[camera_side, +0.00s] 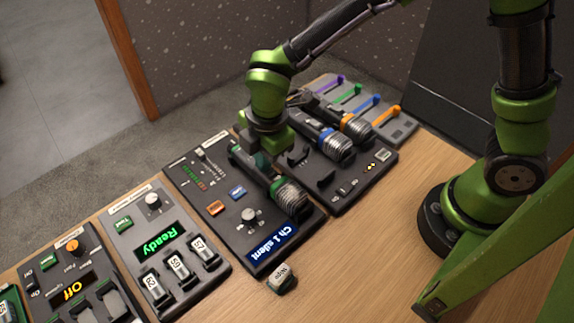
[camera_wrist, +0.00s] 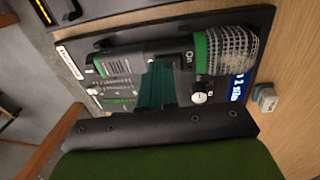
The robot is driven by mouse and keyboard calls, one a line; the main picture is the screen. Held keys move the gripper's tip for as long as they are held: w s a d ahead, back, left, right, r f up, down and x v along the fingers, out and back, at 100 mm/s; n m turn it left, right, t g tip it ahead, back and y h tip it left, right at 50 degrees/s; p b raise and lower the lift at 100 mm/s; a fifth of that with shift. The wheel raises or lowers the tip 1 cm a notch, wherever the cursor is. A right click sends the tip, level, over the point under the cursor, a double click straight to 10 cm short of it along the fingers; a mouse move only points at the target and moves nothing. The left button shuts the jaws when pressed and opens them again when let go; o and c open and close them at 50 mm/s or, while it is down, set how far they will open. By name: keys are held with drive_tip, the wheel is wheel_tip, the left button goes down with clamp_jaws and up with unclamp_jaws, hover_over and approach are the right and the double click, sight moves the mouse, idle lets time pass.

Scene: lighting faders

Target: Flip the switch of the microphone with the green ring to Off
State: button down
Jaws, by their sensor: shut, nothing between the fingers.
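The microphone with the green ring (camera_side: 291,197) lies on the dark mixer panel (camera_side: 190,187), its mesh head toward the front. In the wrist view the microphone (camera_wrist: 128,64) lies across the upper middle, with its green ring (camera_wrist: 200,55) left of the mesh head. An "On" label shows on its body beside the ring. My gripper (camera_side: 262,160) is shut and empty, its fingertips low at the microphone's body. In the wrist view my teal fingers (camera_wrist: 158,82) overlap the body's lower edge. The switch itself is hidden or too small to make out; contact cannot be told.
Microphones with a blue ring (camera_side: 338,145) and an orange ring (camera_side: 357,127) lie in a rack to the right. A small labelled block (camera_side: 281,279) sits on the table in front. More control panels stand left.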

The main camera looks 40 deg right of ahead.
sight(272, 173)
drive_tip(key=shift+s+f, duration=0.5)
drive_tip(key=shift+s, duration=0.25)
wheel_tip(272, 173, up, 15)
drive_tip(key=shift+s+d+r, duration=0.1)
drive_tip(key=shift+s, duration=0.1)
idle(0.4)
drive_tip(key=f, duration=0.4)
drive_tip(key=w+f, duration=0.1)
drive_tip(key=f, duration=0.9)
drive_tip(key=shift+w, duration=0.3)
